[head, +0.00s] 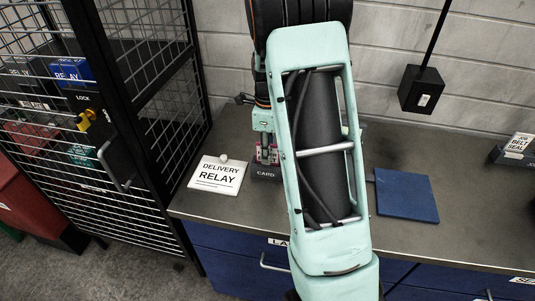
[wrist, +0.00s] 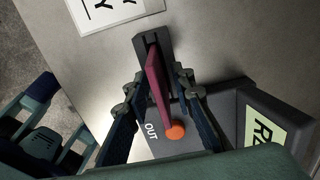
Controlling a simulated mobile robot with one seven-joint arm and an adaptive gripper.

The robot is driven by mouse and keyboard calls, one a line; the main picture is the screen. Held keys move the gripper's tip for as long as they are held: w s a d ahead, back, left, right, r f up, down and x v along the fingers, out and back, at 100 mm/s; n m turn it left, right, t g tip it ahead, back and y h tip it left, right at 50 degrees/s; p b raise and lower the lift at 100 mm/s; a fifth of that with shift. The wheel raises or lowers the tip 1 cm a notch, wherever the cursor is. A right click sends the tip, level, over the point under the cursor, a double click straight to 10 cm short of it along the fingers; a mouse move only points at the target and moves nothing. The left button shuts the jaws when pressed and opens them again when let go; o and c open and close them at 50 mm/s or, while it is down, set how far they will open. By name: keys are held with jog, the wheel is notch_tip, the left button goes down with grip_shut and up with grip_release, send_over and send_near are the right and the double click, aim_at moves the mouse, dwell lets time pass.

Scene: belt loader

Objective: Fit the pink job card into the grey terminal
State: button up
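The pink job card (wrist: 157,83) stands on edge between the fingers of my gripper (wrist: 159,75) in the wrist view. A gap shows on both sides of it, so the fingers look open around it. Its far end meets a dark slotted block (wrist: 143,43); how deep it sits is unclear. The grey terminal (wrist: 225,105) has an orange button, the word OUT and a pale label. I cannot tell whether the block is part of it. In the head view, pink shows between my fingers (head: 267,150) above a dark front marked CARD (head: 265,173). My arm hides much there.
A white DELIVERY RELAY sign (head: 217,175) lies left of the gripper. A blue pad (head: 406,195) lies to the right on the grey counter (head: 440,160). A wire cage with a lock (head: 92,118) stands left. A black box (head: 421,88) hangs by the wall.

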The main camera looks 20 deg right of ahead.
notch_tip(320, 180, up, 11)
jog(key=shift+r, duration=0.1)
dwell(0.6)
